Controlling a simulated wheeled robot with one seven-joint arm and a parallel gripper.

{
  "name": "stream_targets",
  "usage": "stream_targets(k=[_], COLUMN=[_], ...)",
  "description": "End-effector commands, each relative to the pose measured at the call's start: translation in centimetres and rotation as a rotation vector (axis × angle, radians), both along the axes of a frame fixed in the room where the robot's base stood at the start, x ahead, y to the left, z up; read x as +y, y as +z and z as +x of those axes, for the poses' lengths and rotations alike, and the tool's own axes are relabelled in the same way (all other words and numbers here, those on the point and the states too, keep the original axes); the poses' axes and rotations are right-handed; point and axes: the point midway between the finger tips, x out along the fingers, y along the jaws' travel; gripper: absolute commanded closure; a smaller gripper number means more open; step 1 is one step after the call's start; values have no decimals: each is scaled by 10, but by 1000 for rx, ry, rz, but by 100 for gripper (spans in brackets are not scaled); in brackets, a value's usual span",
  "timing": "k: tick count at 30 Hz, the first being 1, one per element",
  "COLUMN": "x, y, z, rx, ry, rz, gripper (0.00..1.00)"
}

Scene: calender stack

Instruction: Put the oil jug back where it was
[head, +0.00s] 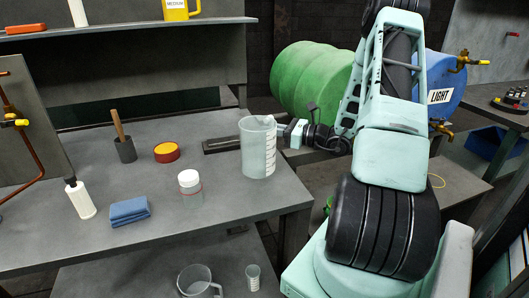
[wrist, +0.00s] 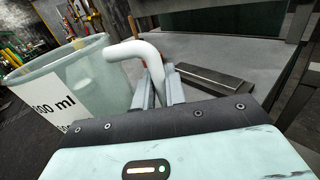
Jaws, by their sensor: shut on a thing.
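A large translucent jug (head: 258,150) with white graduations stands upright over the right side of the grey bench. My gripper (head: 287,133) is at its right side, shut on its handle. In the wrist view the jug (wrist: 75,85) is at left with a white "ml" label, and its pale curved handle (wrist: 135,50) runs between my fingers (wrist: 158,88). I cannot tell whether the jug's base touches the bench or hangs just above it. A yellow jug (head: 180,10) labelled "MEDIUM" stands on the upper shelf at the back.
On the bench (head: 230,200) are a white-capped jar (head: 190,186), red-yellow tin (head: 167,152), blue cloth (head: 130,211), white bottle (head: 80,200) and wooden-handled tool (head: 124,145). Another clear jug (head: 198,282) and small beaker (head: 253,277) are below.

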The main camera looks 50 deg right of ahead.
Motion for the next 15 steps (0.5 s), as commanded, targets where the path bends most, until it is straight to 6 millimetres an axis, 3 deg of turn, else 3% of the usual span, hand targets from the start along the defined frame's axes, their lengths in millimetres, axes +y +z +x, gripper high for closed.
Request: stream_targets(k=[15], x=[1], y=[-55], z=[0], rx=[-2], ry=[1], rz=[1], gripper=[100])
